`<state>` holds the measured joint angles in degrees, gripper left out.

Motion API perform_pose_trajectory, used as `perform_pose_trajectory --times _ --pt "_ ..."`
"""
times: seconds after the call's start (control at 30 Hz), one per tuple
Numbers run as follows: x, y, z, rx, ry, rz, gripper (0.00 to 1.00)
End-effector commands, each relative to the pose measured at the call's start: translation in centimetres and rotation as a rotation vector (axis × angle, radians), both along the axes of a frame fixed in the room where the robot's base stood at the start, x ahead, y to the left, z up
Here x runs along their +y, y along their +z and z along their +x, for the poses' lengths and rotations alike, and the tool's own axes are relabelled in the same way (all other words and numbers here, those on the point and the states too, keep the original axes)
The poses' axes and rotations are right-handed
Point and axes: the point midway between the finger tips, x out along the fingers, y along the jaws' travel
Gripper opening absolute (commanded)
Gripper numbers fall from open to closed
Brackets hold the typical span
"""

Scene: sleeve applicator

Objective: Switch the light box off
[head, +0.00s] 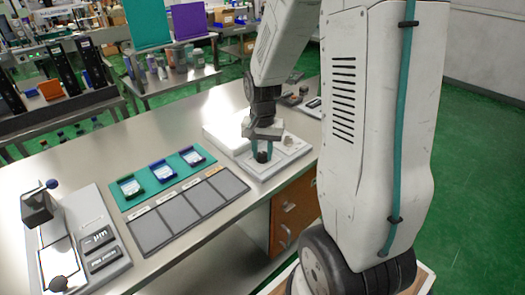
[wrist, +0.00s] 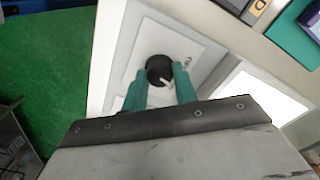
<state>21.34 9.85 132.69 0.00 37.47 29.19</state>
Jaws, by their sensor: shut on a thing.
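The light box is a white unit on the steel table, with a control plate (head: 288,152) on its right part and a bright white panel (wrist: 262,96) beside it in the wrist view. The panel looks lit. A round black knob (wrist: 159,69) with a white pointer mark stands on the plate; in the head view it shows as a dark spot (head: 262,157) between the fingers. My gripper (head: 262,150) points down at the plate, its teal fingers (wrist: 160,88) shut on the knob, one on each side. Small marks beside the knob are too small to read.
Left of the light box lie a teal mat (head: 127,205) with several small trays and a row of grey pads (head: 182,212). A grey device (head: 100,228) stands at the table's left end. Small items (head: 292,98) lie behind my gripper.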

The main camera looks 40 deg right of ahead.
Motion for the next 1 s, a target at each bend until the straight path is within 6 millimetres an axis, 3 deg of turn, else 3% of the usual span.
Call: perform_pose_trajectory --times 0.6,1.0 --pt "0.04 0.05 0.06 -0.001 0.572 -0.001 0.06" --pt "0.04 0.06 0.07 -0.001 0.809 0.000 0.06"
